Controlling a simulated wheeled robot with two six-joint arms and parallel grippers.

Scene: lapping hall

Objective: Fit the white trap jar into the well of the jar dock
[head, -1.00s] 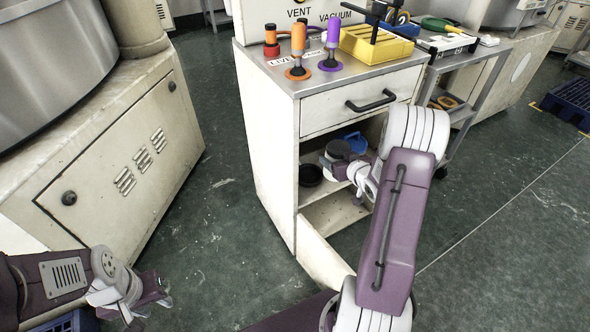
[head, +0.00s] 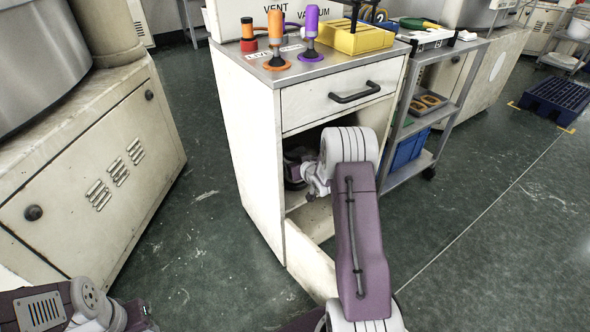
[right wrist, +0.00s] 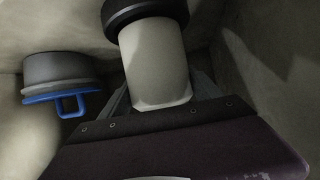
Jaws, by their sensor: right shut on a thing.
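The white trap jar (right wrist: 155,65) is between the jaws of my right gripper (right wrist: 162,100) in the right wrist view, which looks upside down. The jar's far end meets a wider black round collar (right wrist: 146,12), which looks like the jar dock. I cannot tell how deep the jar sits in it. In the head view my right gripper (head: 296,168) is inside the cabinet's open bay, mostly in shadow, and jar and dock are hidden there. My left gripper (head: 140,318) is at the bottom left edge, partly cut off, its jaws unclear.
A grey round piece with a blue handle (right wrist: 62,85) stands beside the jar. The cabinet (head: 255,150) has side walls close around my right gripper and a drawer (head: 335,98) above. An open door panel (head: 310,262) stands below. A cart (head: 440,120) is at right.

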